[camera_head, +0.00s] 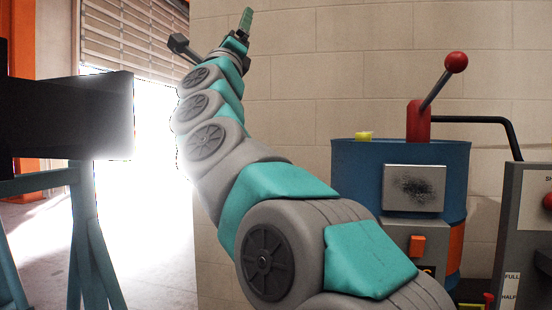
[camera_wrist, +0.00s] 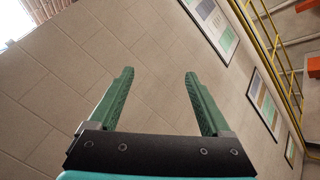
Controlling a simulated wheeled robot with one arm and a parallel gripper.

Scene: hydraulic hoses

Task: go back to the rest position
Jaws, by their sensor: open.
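My gripper (camera_wrist: 158,85) is open and empty in the wrist view, with its two green fingers apart and a pale block wall beyond them. In the head view my gripper (camera_head: 246,20) is at the top, at the end of my raised grey and teal arm. Only part of the fingers shows there, seen from the side. Nothing is near or touching the fingers.
A blue drum-shaped machine (camera_head: 358,190) with a red-knobbed lever (camera_head: 455,63) stands at the right, beside a grey panel (camera_head: 535,200). A dark box (camera_head: 65,115) on a teal stand is at the left. A bright doorway (camera_head: 150,200) is behind. The wrist view shows framed boards (camera_wrist: 210,22) and a yellow railing (camera_wrist: 262,40).

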